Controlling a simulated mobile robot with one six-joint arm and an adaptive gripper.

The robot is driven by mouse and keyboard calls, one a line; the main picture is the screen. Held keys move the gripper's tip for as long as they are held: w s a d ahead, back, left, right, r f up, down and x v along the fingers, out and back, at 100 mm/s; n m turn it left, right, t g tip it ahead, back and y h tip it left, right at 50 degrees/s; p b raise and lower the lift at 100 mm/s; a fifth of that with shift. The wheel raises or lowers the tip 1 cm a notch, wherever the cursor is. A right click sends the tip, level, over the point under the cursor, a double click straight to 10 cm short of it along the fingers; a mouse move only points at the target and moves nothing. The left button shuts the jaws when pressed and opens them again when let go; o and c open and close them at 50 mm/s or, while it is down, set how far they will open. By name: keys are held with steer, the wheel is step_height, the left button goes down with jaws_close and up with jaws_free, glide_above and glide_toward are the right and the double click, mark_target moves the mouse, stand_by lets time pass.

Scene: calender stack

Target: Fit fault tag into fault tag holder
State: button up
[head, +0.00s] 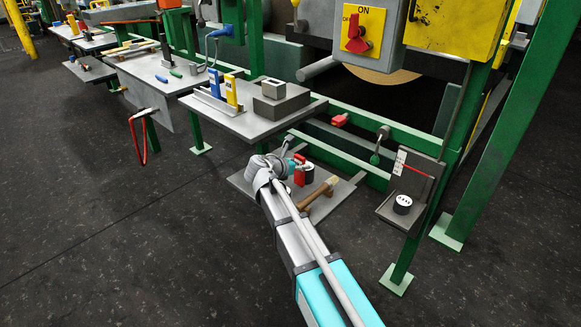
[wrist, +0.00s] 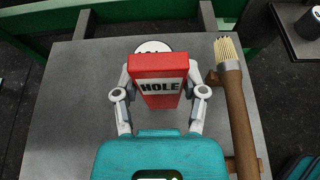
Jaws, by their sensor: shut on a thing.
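A red block-shaped tag (wrist: 158,82) with a white label reading "HOLE" is between the fingers of my gripper (wrist: 160,92) in the wrist view. The fingers are shut on its two sides. In the head view the red tag (head: 299,171) shows at the end of my arm, above or on a low grey shelf; I cannot tell if it touches the shelf. A grey slotted rack (head: 213,105) stands on the higher table, with a blue tag (head: 214,83) and a yellow tag (head: 231,91) upright in it. It looks like the tag holder. My gripper is below and right of it.
A white-topped black cylinder (wrist: 152,46) stands just behind the red tag. A wooden-handled brush (wrist: 233,100) lies right of my gripper on the low shelf (wrist: 65,110). A grey block (head: 281,101) sits right of the rack. Green posts and rails surround the tables.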

stand_by(0.3)
steer(key=shift+w+a, duration=0.35)
steer(key=shift+w+a+f+b, duration=0.25)
steer(key=shift+w+a, duration=0.2)
steer(key=shift+a, duration=0.2)
steer(key=shift+w+a+f+b, duration=0.15)
steer(key=shift+w+a+f, duration=0.1)
steer(key=shift+w+a, duration=0.3)
steer(key=shift+s+f, duration=0.15)
steer(key=shift+f+b, duration=0.1)
steer(key=shift+b, duration=0.2)
steer(key=o, duration=1)
steer(key=shift+o, duration=0.2)
